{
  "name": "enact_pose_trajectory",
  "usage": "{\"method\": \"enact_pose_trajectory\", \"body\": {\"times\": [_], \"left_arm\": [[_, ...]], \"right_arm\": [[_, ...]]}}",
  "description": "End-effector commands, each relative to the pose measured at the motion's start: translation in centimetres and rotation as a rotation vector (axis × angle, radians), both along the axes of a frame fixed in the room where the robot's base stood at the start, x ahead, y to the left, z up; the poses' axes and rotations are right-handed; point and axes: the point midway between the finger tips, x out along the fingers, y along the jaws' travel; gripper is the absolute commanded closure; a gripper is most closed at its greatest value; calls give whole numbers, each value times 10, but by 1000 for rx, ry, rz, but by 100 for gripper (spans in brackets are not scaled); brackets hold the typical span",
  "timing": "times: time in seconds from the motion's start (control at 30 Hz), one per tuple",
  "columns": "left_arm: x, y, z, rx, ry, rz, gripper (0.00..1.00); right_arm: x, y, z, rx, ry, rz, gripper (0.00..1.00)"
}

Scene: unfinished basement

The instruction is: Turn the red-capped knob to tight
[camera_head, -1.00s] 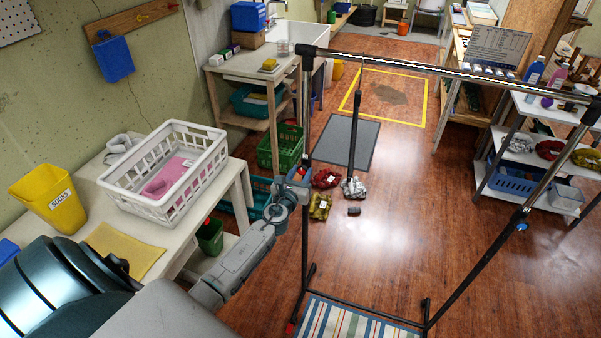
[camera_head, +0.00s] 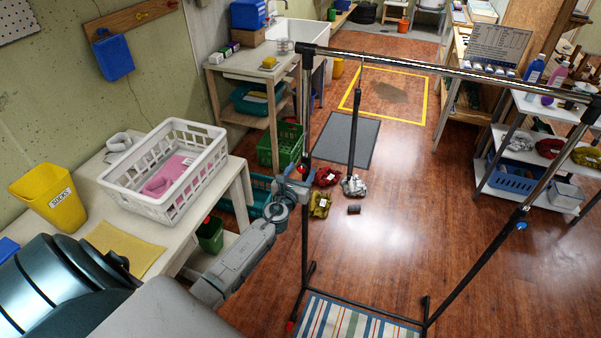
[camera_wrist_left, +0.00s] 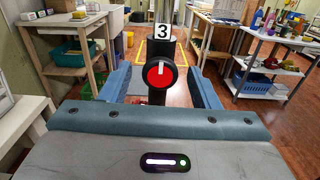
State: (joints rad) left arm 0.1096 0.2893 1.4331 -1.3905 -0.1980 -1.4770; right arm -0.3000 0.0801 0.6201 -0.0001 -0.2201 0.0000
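The red-capped knob (camera_wrist_left: 159,73) sits on the black left upright of a clothes rack, below a white plate marked 3 (camera_wrist_left: 162,31). Its cap is round and red with a black rim, and its white mark stands nearly upright. In the head view the knob (camera_head: 303,168) is a small red spot. My left gripper (camera_wrist_left: 160,80) is open, with one blue-grey finger on each side of the knob and visible gaps between. In the head view the left gripper (camera_head: 296,184) is at the upright. My right gripper is not in view.
The rack's chrome top bar (camera_head: 430,68) crosses to a right upright with a blue knob (camera_head: 522,226). A white table with a white basket (camera_head: 165,170) stands left. Several small bundles lie on the floor behind the rack. A striped mat (camera_head: 350,322) lies below.

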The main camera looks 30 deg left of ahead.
Motion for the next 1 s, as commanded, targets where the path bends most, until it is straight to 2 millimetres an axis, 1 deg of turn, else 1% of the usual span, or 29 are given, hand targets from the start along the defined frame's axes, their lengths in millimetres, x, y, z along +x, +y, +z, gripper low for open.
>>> {"method": "enact_pose_trajectory", "body": {"times": [0.17, 0.27, 0.37, 0.6, 0.7, 0.83, 1.0], "left_arm": [[-2, 0, 0, 0, -1, 0, 44], [-11, -2, -1, 1, 1, -1, 44], [-26, -6, -1, -1, 1, -1, 44], [-71, -17, -2, -1, 1, -1, 44], [-87, -21, -2, 0, 2, -1, 44], [-99, -24, -1, 0, 1, 0, 44], [-105, -25, -1, 0, 1, 0, 44]], "right_arm": [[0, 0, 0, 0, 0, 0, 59], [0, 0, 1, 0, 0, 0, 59], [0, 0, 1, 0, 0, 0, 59], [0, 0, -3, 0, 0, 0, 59], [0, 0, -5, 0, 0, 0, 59], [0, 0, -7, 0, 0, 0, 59], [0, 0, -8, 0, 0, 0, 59]]}}
